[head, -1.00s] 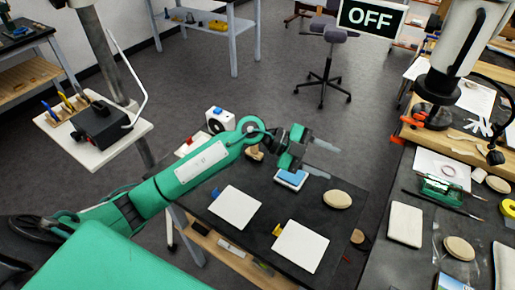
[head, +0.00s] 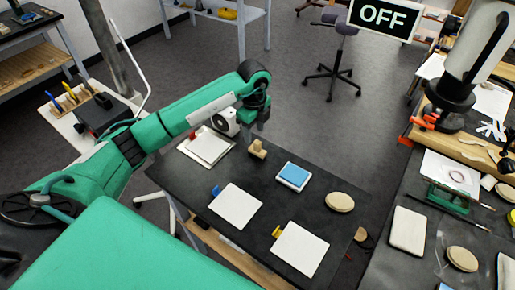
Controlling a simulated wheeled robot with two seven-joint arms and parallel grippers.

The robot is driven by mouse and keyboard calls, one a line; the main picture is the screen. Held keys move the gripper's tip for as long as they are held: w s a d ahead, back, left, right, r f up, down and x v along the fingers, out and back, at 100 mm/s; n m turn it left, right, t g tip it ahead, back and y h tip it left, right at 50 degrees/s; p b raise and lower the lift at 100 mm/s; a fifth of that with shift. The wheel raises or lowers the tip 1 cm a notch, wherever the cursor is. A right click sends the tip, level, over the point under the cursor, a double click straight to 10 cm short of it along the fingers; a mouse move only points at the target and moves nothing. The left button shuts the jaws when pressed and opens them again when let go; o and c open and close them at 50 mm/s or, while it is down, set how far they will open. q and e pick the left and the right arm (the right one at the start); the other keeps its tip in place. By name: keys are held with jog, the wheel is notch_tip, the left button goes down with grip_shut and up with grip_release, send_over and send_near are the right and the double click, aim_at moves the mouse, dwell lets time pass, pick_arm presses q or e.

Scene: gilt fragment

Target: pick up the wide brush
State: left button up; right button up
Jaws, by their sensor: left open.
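A small tan wooden piece (head: 257,149), which may be the wide brush, stands near the back edge of the dark table (head: 315,225); its bristles cannot be made out. My left gripper (head: 262,118) is open, behind and above this piece and apart from it. Its fingers are mostly hidden by the wrist. Thin long-handled brushes (head: 468,222) lie on the right-hand bench. My right gripper is not in view.
The dark table holds white tiles (head: 236,207) with blue and yellow tabs, a blue pad in a white tray (head: 294,176) and an oval tan block (head: 340,202).

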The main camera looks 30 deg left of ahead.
aim_at(257, 141)
pick_arm(q)
notch_tip(257, 141, down, 3)
jog(key=shift+d+r, duration=0.1)
jog(key=f, duration=0.1)
jog(key=f+p, duration=0.2)
jog(key=f, duration=0.1)
jog(key=shift+w+d+f, duration=0.1)
jog(key=shift+w+d, duration=0.1)
jog(key=shift+d, duration=0.15)
jog(key=shift+f+p, duration=0.3)
jog(key=shift+f, duration=0.35)
jog(key=c, duration=1)
jog(key=shift+r, duration=0.15)
jog(key=shift+r, duration=0.55)
notch_tip(257, 141, up, 19)
jog(key=b, duration=0.4)
jog(key=shift+f, duration=0.15)
